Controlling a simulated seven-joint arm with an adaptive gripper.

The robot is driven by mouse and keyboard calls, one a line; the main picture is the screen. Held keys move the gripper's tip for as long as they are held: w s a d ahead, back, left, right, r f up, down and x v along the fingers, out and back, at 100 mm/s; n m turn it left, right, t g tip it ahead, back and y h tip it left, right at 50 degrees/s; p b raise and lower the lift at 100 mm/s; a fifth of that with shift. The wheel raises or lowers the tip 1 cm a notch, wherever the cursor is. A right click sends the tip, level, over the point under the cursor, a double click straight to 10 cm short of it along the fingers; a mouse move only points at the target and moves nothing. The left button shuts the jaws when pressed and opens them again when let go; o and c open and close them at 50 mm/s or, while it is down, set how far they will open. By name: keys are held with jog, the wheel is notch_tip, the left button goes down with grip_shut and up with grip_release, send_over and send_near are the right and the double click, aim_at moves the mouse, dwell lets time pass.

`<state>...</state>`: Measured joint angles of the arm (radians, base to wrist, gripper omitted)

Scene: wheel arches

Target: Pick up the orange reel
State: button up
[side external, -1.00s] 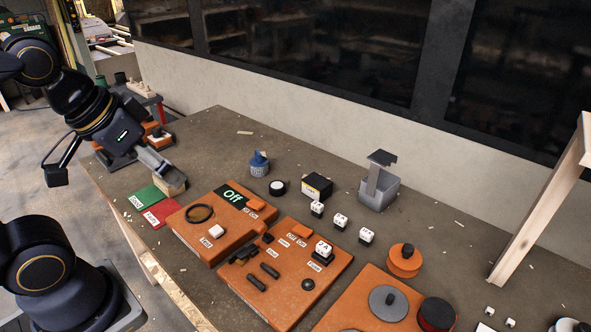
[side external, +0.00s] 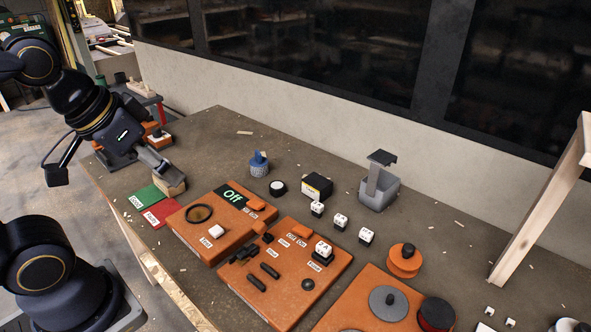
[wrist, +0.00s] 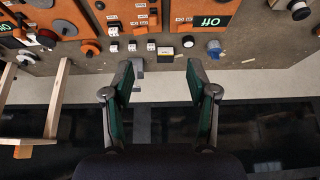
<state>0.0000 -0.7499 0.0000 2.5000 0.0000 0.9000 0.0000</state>
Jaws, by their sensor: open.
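The orange reel (side external: 403,262) stands on the brown table, right of centre in the side external view, with a black knob on top. It sits just beyond the orange board with the grey and dark red discs. In the wrist view the reel (wrist: 91,49) shows small at the upper left. My gripper (wrist: 160,72) is open and empty, its two green-padded fingers wide apart. In the side external view my gripper (side external: 155,160) is above the table's far left end, a long way from the reel.
Orange boards (side external: 285,270) with switches and discs fill the table's near side. White dice-like blocks (side external: 340,220), a black-and-yellow box (side external: 317,186), a blue-topped container (side external: 259,164) and a grey bin (side external: 379,190) stand behind. A wooden frame (side external: 540,210) rises at the right.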

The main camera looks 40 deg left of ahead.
jog(key=w+d+r+m+t, duration=0.1)
jog(key=w+r+m+t, duration=0.1)
jog(key=w+r, duration=0.45)
jog(key=w+d+r+m+h, duration=0.1)
jog(key=w+d+r+m, duration=0.15)
jog(key=w, duration=0.35)
jog(key=w+d+r+m, duration=0.1)
jog(key=w+d, duration=0.3)
jog(key=w, duration=0.2)
jog(key=m+g+h, duration=0.2)
jog(key=m+g, duration=0.2)
send_over(409, 248)
jog(key=s+a, duration=0.1)
jog(key=a, duration=0.1)
jog(key=shift+n, duration=0.25)
jog(key=f, duration=3.2)
jog(key=shift+s+d+f, duration=0.1)
jog(key=shift+d+f, duration=0.15)
jog(key=shift+f, duration=0.1)
jog(key=x, duration=0.5)
jog(key=shift+d+f, duration=0.1)
jog(key=shift+f, duration=0.25)
